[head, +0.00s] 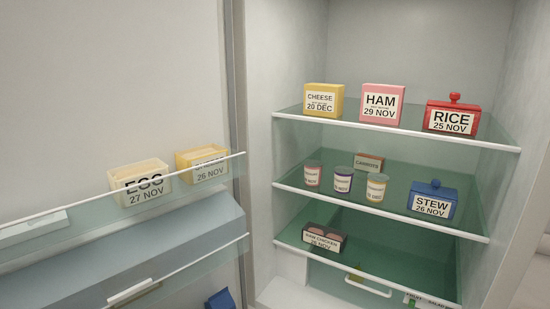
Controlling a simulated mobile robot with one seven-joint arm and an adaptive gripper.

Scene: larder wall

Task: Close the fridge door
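The fridge door (110,80) stands open on the left in the head view, with its inner face and door shelves towards me. Its hinge side runs down beside the fridge cabinet (290,60), whose inside is in full view. The door's free edge lies outside the picture on the left. My gripper is not seen in this view, so its place relative to the door cannot be told.
Door racks hold an egg box (140,182) and a yellow tub (202,163). A blue item (220,299) shows low on the door. Glass shelves hold cheese (323,100), ham (382,104), rice (452,117), several pots and stew (432,200). Raw chicken (324,237) sits lower, above a drawer.

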